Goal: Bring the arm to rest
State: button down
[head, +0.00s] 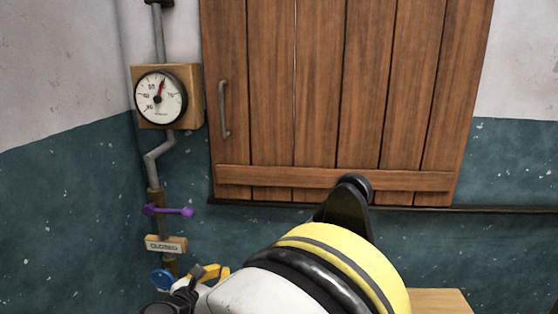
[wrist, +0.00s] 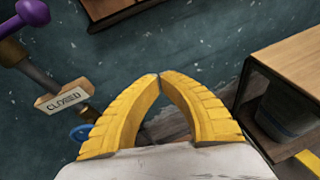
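My gripper (wrist: 160,77) shows in the wrist view with its two yellow fingers meeting at the tips. Nothing shows between them. In the head view my gripper (head: 212,272) is low, left of centre, partly hidden by my own white and yellow arm. It appears just right of the pipe with the purple handle (head: 168,211) and the "CLOSED" sign (head: 166,244). In the wrist view the sign (wrist: 62,96) and the purple handle (wrist: 27,20) lie left of the fingers, apart from them.
A round gauge (head: 161,97) on a wooden block is above the pipe. A wooden shutter (head: 320,90) with a metal handle (head: 224,108) covers the wall's middle. A blue wheel (head: 162,279) sits low on the pipe. A wooden-topped table (wrist: 285,70) stands at right in the wrist view.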

jog(key=s+d+r+m+g, duration=0.2)
jog(key=d+m, duration=0.3)
jog(key=d, duration=0.3)
jog(key=s+d+r+m+g, duration=0.1)
jog(key=s+d+r+m, duration=0.1)
jog(key=d+m, duration=0.45)
jog(key=s+d+r+m+g, duration=0.2)
jog(key=d+r+m, duration=0.1)
jog(key=d, duration=0.7)
jog(key=s+d+m+g+y, duration=0.1)
jog(key=s+d+m, duration=0.4)
jog(key=s+m, duration=0.3)
jog(key=s+d+f+m+y, duration=0.1)
jog(key=s+d+m+y, duration=0.1)
jog(key=s+d+m, duration=0.3)
jog(key=s+m, duration=0.4)
jog(key=shift+s+f+g+y, duration=0.25)
jog(key=shift+s+g+y, duration=0.05)
jog(key=shift+s+g, duration=0.1)
